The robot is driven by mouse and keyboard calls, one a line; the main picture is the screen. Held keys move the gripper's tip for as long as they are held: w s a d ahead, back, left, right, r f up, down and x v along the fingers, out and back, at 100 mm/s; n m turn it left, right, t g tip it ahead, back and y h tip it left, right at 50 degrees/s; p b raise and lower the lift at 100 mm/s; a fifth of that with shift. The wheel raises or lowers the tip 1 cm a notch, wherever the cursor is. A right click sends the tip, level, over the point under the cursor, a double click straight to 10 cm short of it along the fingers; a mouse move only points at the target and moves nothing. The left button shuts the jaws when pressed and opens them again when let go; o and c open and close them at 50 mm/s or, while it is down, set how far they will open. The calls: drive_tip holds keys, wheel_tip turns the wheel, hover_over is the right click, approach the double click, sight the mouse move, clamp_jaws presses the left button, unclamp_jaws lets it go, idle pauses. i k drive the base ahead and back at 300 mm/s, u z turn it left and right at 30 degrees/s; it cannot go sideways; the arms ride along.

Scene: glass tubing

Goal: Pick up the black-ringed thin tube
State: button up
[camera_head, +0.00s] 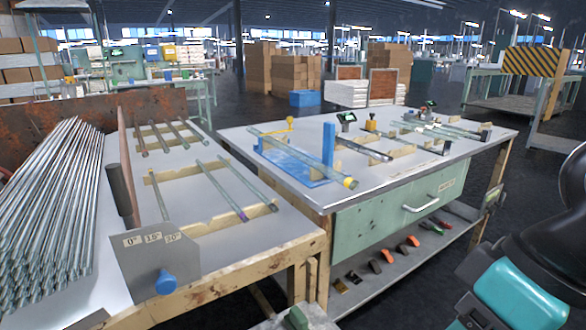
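Thin glass tubes lie across wooden notched racks on the left bench. Several short tubes (161,138) with brownish ends lie in the rear rack. On the right table a dark-ended tube (364,149) rests on wooden supports. Which tube has a black ring I cannot tell at this size. My gripper is not in view; only part of my dark and teal arm shows at the lower right.
A bundle of long glass tubes (45,205) fills the left side. A grey angle plate (157,262) with a blue knob stands at the left bench's front. A blue fixture (290,165) holds a yellow-ringed tube (305,158) on the right table. Dark floor lies at right.

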sight(273, 208)
drive_tip(key=z, duration=0.35)
drive_tip(key=i, duration=0.8)
drive_tip(key=u, duration=0.75)
drive_tip(key=i, duration=0.7)
drive_tip(key=u, duration=0.8)
